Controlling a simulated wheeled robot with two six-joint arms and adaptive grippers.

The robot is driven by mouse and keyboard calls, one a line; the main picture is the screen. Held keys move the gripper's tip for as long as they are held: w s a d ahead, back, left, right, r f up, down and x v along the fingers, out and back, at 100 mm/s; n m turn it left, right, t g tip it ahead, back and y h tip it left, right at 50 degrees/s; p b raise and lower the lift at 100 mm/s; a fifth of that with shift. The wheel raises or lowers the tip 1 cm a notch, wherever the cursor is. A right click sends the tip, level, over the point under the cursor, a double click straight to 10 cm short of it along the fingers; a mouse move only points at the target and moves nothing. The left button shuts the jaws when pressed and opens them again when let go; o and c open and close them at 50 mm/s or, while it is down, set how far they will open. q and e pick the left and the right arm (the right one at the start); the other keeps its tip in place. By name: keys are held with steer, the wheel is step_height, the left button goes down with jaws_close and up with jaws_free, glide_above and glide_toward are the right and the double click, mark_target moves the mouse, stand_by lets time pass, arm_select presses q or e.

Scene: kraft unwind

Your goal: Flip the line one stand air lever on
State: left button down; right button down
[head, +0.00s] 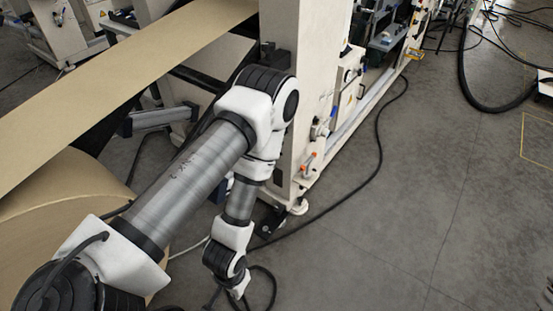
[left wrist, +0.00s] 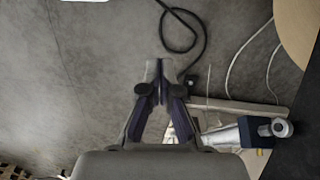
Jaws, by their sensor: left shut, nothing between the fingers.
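A small orange lever (head: 306,163) sits low on the side of the cream machine stand (head: 300,90), near the stand's foot. I cannot tell which way it is turned. Small fittings (head: 320,130) show just above it. My left arm reaches in from the left and bends down in front of the stand, with its wrist below and left of the lever, apart from it. In the left wrist view my left gripper (left wrist: 158,72) is shut and empty, above bare floor. No lever shows in that view. My right gripper is in neither view.
A black cable (head: 375,140) runs along the floor by the machine. Another cable (left wrist: 203,35) loops on the floor beyond the left fingertips. A brown kraft web and roll (head: 75,190) lie at the left. The floor (head: 400,220) at the right is mostly open.

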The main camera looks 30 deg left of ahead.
arm_select(q)
step_height(320, 180, down, 15)
steer(key=a+n+g+h+b, duration=0.2)
steer(key=n+g+b, duration=0.2)
steer(key=n+b, duration=0.9)
steer(key=w+d+f+n+t+h+b, duration=0.2)
steer(key=w+f+n+t+h+b, duration=0.15)
steer(key=w+b, duration=0.55)
steer(key=w+d+f+n+t+h+b, duration=0.3)
steer(key=w+n+t+h+b, duration=0.15)
steer(key=w+b, duration=0.35)
steer(key=w+a+r+n+t+b, duration=0.3)
steer(key=w+a+n+t+b, duration=0.6)
steer(key=w, duration=0.6)
steer(key=w+a+r+n+t+y, duration=0.1)
steer(key=a+r+t+y, duration=0.1)
steer(key=a, duration=0.3)
steer(key=w+a+r+n+t+y+b, duration=0.1)
steer(key=a+r+n+t+y, duration=0.1)
steer(key=a, duration=0.3)
steer(key=w+a+r+n+t+y+b, duration=0.1)
steer(key=a+r+t+y, duration=0.1)
steer(key=a+t+y, duration=0.1)
steer(key=a+y, duration=0.1)
steer(key=a, duration=0.1)
steer(key=shift+w+a+n+t+y, duration=0.3)
steer(key=shift+n+t, duration=0.1)
